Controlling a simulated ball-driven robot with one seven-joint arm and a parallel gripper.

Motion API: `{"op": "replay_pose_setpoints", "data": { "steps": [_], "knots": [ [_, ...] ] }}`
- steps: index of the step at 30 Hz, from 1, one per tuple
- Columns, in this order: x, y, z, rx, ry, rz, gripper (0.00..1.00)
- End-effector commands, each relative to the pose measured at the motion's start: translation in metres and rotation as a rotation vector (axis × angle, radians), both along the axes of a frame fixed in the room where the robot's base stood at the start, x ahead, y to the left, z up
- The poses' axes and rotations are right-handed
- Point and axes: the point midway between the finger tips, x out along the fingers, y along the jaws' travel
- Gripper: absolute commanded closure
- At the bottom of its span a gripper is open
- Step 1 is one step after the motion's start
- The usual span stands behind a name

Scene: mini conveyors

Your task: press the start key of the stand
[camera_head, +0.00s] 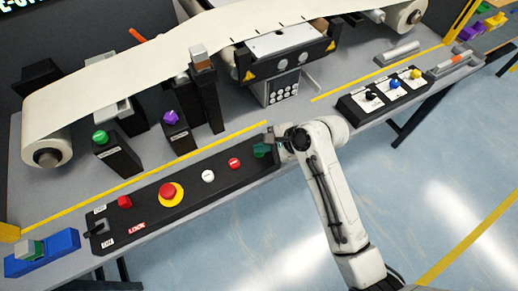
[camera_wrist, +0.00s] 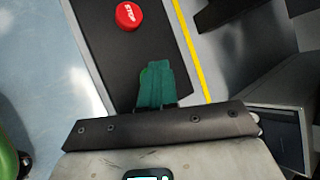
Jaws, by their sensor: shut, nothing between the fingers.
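The stand is a long black panel (camera_head: 145,205) along the table's front edge, with a row of keys. The red STOP key (camera_head: 234,163) also shows in the wrist view (camera_wrist: 128,16). My gripper (camera_head: 262,150) is shut and empty, its dark green fingers over the panel's right end, just right of the STOP key. In the wrist view the fingers (camera_wrist: 160,82) stand over the black panel. A brighter green edge (camera_wrist: 143,76), likely the start key, peeks out beside the fingertips; they hide most of it. I cannot tell whether they touch it.
The panel also holds a white key (camera_head: 208,176), a red mushroom button on yellow (camera_head: 171,194) and a red key (camera_head: 124,202). Posts with a green knob (camera_head: 100,137) and purple knob (camera_head: 171,117) stand behind. A box with black, blue and yellow knobs (camera_head: 385,98) lies right.

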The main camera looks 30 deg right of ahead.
Motion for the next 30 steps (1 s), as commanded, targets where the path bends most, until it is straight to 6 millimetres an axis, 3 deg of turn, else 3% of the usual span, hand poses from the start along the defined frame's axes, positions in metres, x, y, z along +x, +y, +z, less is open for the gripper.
{"op": "replay_pose_setpoints", "data": {
  "steps": [20,30],
  "knots": [
    [-0.001,0.000,0.017,0.000,0.003,-0.001,1.00],
    [0.000,0.000,0.017,0.000,0.001,0.000,1.00]
  ]
}}
